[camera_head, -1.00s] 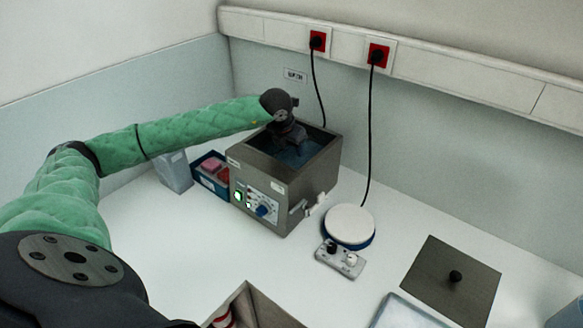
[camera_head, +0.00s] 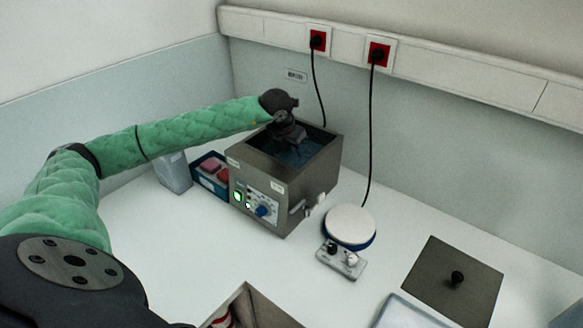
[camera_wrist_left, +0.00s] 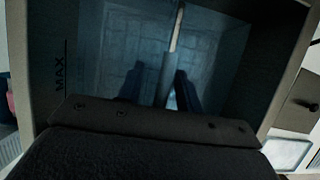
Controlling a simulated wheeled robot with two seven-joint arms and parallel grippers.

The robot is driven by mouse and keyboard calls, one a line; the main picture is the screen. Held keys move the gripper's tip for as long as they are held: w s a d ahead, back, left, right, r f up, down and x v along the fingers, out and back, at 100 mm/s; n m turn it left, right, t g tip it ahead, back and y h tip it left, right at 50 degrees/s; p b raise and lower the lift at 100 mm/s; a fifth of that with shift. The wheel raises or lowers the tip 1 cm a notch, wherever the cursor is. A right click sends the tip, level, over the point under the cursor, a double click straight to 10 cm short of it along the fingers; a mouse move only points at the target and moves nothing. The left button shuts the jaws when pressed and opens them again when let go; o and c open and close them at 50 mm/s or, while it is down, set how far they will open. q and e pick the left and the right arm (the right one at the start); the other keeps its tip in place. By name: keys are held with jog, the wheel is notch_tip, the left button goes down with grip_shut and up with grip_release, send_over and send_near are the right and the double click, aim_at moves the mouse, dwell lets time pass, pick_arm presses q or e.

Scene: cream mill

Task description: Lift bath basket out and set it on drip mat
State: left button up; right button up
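The water bath (camera_head: 300,190) is a grey metal box with a lit front panel and blue water inside. It stands open on the bench. My left gripper (camera_head: 293,150) reaches down into it; its fingertips are hidden in the head view. In the left wrist view the two dark fingers (camera_wrist_left: 158,88) are apart, with a pale upright handle (camera_wrist_left: 171,60) between them, nearer the right finger. The basket (camera_wrist_left: 205,55) shows faintly as a grid under the water. A pale, flat, rimmed piece (camera_head: 408,314), possibly the drip mat, is cut off at the bottom edge. My right gripper is out of view.
A metal lid with a black knob (camera_head: 453,284) lies at the right. A round white-topped device (camera_head: 350,225) and a small grey block (camera_head: 341,260) stand right of the bath. A blue box (camera_head: 210,176) stands left of it. An open-topped box (camera_head: 262,305) is at the front.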

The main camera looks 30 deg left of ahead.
pick_arm(q)
grip_shut()
jog(key=shift+r, duration=0.1)
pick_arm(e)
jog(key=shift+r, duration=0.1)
pick_arm(q)
jog(key=shift+r+p, duration=0.55)
jog(key=shift+p, duration=0.4)
notch_tip(320, 180, up, 19)
jog(key=p, duration=0.2)
jog(key=shift+r, duration=0.15)
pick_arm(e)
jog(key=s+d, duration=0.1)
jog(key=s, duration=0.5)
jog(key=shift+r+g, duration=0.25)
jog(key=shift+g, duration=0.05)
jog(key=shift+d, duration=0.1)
